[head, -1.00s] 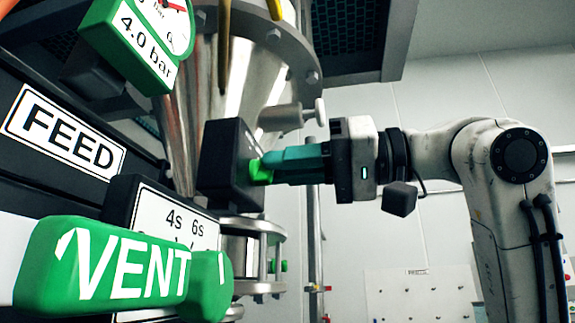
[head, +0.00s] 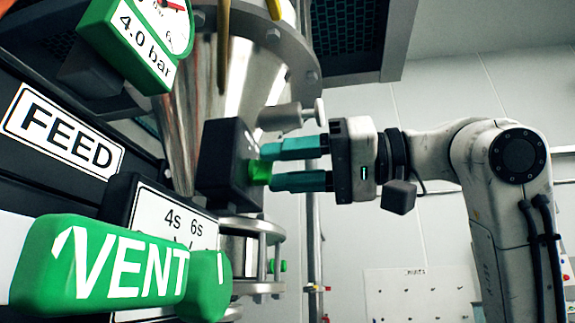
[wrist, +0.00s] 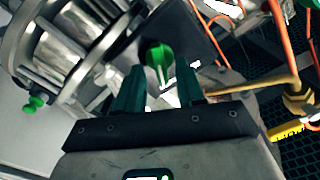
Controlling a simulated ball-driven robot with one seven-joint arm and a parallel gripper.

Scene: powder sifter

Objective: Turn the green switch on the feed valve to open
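The green switch (head: 260,172) sticks out of the right side of a dark valve box (head: 228,165) in the head view. In the wrist view the switch (wrist: 157,50) is a round green knob with a pale green bar or line on it, on a dark plate. My gripper (head: 267,167) is open, with one teal finger above the switch and one below it. In the wrist view my gripper (wrist: 158,78) has a finger on each side of the knob's line, with a gap between them. Whether either finger touches the knob I cannot tell.
A green VENT handle (head: 120,265) fills the lower left. A FEED label (head: 62,131) and a 4.0 bar gauge (head: 150,40) are on the left. The steel hopper (head: 245,75) stands behind the valve box. An orange cable (wrist: 281,50) runs at the right in the wrist view.

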